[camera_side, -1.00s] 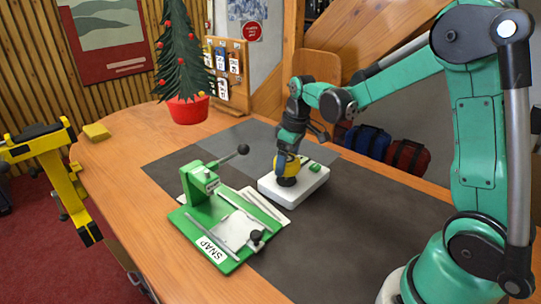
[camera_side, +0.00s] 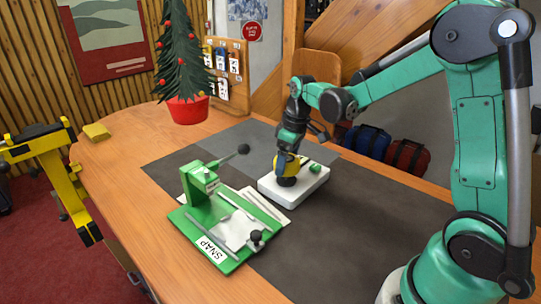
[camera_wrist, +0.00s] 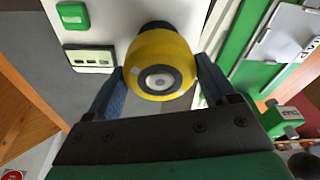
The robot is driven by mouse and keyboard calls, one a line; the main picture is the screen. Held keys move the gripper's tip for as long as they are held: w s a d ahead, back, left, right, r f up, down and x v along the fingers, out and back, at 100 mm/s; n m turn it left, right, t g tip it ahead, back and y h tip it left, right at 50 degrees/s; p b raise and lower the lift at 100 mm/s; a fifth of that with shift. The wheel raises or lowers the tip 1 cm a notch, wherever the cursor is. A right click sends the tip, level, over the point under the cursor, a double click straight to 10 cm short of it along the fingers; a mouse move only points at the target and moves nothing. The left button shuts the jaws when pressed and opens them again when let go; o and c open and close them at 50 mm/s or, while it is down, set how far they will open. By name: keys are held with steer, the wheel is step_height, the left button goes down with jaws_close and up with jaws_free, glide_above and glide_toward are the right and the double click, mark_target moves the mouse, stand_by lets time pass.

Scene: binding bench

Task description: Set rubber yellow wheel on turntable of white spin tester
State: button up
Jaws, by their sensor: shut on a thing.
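The yellow wheel (camera_wrist: 160,60), with a grey and white hub, is between the fingers of my gripper (camera_wrist: 158,85) in the wrist view. My gripper is shut on it. In the side view the wheel (camera_side: 288,164) sits right over the dark turntable (camera_side: 287,181) of the white spin tester (camera_side: 312,184). The wheel looks upright over the turntable; whether it rests on it or hovers just above I cannot tell. The turntable is mostly hidden behind the wheel in the wrist view, with a dark edge (camera_wrist: 155,25) showing.
A green press marked SNAP (camera_side: 215,215) with a black-knobbed lever (camera_side: 242,149) stands close left of the tester. A green button (camera_wrist: 73,15) and small panel (camera_wrist: 90,59) are on the tester. The dark mat (camera_side: 370,225) to the right is clear.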

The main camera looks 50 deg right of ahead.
steer(key=shift+f, duration=1.05)
steer(key=o, duration=1.2)
steer(key=shift+r, duration=5.8)
